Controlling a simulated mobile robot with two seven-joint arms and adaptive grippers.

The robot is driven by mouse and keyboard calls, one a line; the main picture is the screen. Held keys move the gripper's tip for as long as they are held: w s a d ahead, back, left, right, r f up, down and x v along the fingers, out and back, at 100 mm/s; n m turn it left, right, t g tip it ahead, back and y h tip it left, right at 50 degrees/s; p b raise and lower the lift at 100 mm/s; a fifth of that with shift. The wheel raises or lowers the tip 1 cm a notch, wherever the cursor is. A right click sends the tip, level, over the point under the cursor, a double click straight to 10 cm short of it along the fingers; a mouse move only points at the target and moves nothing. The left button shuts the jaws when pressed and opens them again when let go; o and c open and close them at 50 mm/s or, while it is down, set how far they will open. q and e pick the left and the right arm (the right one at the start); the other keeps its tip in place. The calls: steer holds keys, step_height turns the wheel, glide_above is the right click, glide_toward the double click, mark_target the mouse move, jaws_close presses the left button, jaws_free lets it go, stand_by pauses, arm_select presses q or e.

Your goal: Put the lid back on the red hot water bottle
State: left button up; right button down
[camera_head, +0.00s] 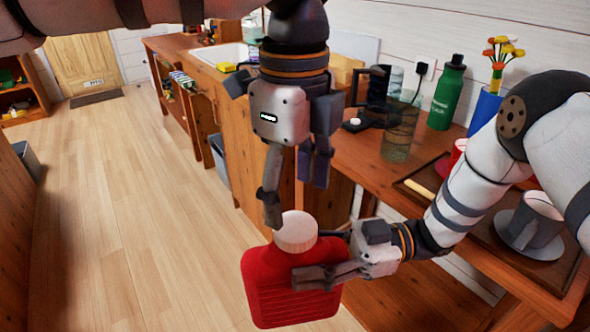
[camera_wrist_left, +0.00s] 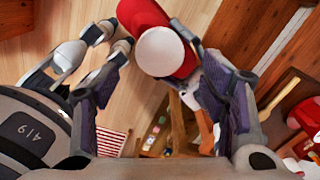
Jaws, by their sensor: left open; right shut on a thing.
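The red hot water bottle (camera_head: 290,297) is held in the air, tilted, in front of the wooden counter. My right gripper (camera_head: 312,258) is shut on it near its neck. The round white lid (camera_head: 295,231) sits at the bottle's mouth; I cannot tell whether it is screwed on. My left gripper (camera_head: 296,196) is open and points down just above the lid. In the left wrist view the lid (camera_wrist_left: 166,52) lies between the fingertips, with the red bottle (camera_wrist_left: 146,15) behind it. The bottle's neck is mostly hidden.
The wooden counter on the right carries a green bottle (camera_head: 446,92), a glass (camera_head: 399,132), a flower vase (camera_head: 485,107) and a grey cup (camera_head: 537,217) on a saucer. A sink (camera_head: 222,55) is farther back. The wooden floor (camera_head: 125,220) on the left is clear.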

mark_target(295, 225)
arm_select(q)
steer(key=shift+f, duration=2.8)
